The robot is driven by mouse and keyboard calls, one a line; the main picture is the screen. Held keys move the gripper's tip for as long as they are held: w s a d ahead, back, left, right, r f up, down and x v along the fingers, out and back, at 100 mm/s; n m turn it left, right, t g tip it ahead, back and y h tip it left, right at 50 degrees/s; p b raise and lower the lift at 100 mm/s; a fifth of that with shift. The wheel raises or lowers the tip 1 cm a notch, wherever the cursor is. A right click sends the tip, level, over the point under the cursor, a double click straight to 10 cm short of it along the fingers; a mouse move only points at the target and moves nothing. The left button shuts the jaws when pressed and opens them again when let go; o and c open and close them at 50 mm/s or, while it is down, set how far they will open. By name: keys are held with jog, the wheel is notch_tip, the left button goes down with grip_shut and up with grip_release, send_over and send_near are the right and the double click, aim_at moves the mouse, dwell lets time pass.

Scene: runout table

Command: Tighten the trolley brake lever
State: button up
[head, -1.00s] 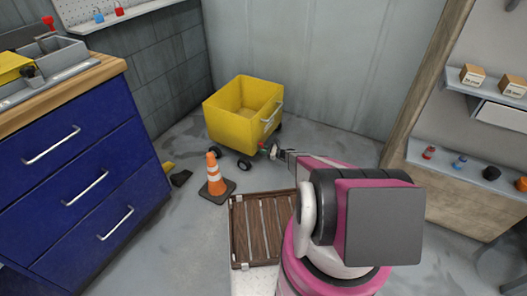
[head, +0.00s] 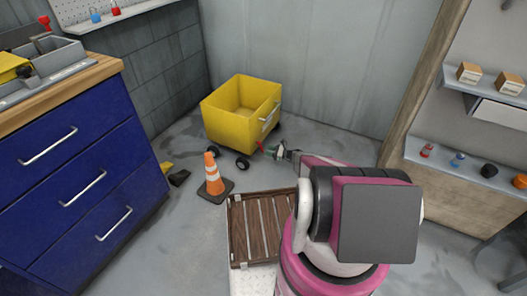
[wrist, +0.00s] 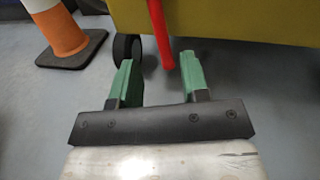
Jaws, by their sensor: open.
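The yellow trolley (head: 232,127) stands on the floor near the back wall. Its red brake lever (head: 261,146) is at the lower right of its front side, near a wheel. In the wrist view the lever (wrist: 161,32) comes down from the top, slightly tilted, in front of the yellow body (wrist: 230,20). My gripper (head: 276,151) is just right of the lever in the head view. In the wrist view my gripper (wrist: 157,62) has its green fingers apart, with the lever's lower end between their tips in the picture. I cannot tell any contact.
An orange-and-white cone (head: 213,175) stands left of my arm, close to the trolley; it also shows in the wrist view (wrist: 60,30). A brown slatted pallet (head: 256,228) lies nearer. A blue drawer cabinet (head: 75,190) is at left, shelves (head: 470,170) at right.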

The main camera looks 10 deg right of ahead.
jog(key=shift+v, duration=2.55)
